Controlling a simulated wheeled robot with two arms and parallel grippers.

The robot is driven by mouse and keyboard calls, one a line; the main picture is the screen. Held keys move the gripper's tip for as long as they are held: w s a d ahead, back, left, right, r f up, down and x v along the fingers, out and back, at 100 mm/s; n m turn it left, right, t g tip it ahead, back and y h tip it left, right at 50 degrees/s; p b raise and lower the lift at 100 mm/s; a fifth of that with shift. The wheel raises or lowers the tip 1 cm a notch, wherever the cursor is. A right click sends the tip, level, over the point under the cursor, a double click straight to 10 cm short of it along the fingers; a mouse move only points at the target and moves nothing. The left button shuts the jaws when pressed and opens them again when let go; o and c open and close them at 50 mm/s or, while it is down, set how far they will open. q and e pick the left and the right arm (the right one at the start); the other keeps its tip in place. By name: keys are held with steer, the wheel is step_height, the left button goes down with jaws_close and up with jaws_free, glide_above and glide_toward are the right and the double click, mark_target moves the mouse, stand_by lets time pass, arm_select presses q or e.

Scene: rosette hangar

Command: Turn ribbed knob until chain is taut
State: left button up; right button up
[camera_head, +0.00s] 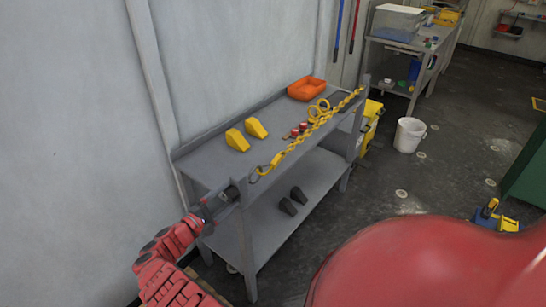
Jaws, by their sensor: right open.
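A yellow chain (295,146) runs along the front side of the grey workbench (205,166), with a dark hook or shackle at its near end. It looks fairly straight, but I cannot tell how tight it is. A small dark round part (231,192) sits at the bench's near left corner. It may be the ribbed knob, but its ribs are too small to see.
Two yellow wedges (237,140), an orange tray (307,88), yellow rings (318,110) and small red items (303,127) are on the bench top. Dark blocks (288,206) lie on the lower shelf. A white bucket (409,135) stands on open floor to the right.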

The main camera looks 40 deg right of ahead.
steer(key=n, duration=0.3)
stand_by(0.5)
